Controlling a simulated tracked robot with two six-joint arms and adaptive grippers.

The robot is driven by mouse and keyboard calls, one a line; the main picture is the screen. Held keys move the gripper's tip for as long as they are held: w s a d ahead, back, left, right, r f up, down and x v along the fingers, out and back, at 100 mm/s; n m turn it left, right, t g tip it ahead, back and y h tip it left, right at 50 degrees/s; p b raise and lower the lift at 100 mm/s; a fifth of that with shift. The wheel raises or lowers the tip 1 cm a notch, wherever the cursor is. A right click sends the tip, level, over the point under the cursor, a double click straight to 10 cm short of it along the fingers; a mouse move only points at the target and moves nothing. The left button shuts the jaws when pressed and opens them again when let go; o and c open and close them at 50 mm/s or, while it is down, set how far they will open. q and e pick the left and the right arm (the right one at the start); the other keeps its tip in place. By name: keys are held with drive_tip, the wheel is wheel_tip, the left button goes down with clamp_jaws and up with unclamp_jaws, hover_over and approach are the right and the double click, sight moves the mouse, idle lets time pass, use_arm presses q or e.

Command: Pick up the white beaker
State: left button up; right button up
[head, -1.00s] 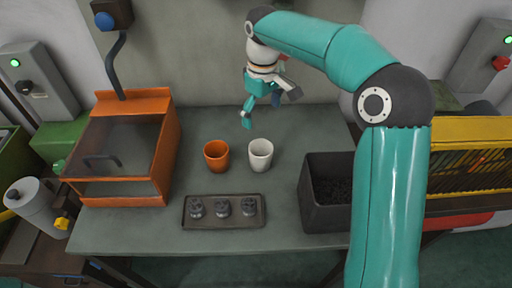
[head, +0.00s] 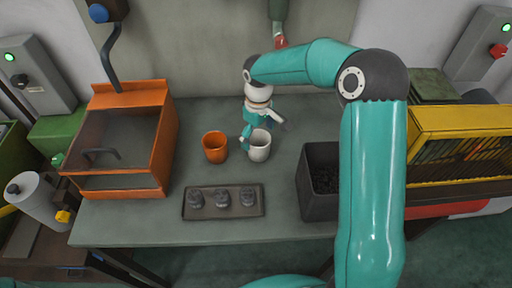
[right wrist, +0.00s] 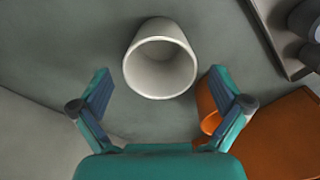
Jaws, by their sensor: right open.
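The white beaker (head: 260,152) stands upright on the grey-green table, just right of an orange beaker (head: 215,148). My right gripper (head: 254,138) is low over the far side of the white beaker, partly covering its rim. In the right wrist view the white beaker (right wrist: 161,66) shows its open, empty mouth ahead of the two spread fingers (right wrist: 160,98). The gripper is open with nothing between its pads. The orange beaker (right wrist: 207,108) is partly hidden behind one finger there. My left gripper is not in view.
A dark tray (head: 224,213) with several grey metal parts lies in front of the beakers. An orange machine with a clear cover (head: 125,135) stands at left. A black bin (head: 318,195) stands at right, beside my right arm.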

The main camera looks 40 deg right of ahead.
sight(258, 144)
drive_tip(key=shift+f+p, duration=0.4)
drive_tip(key=shift+f, duration=1.6)
drive_tip(key=c, duration=1.2)
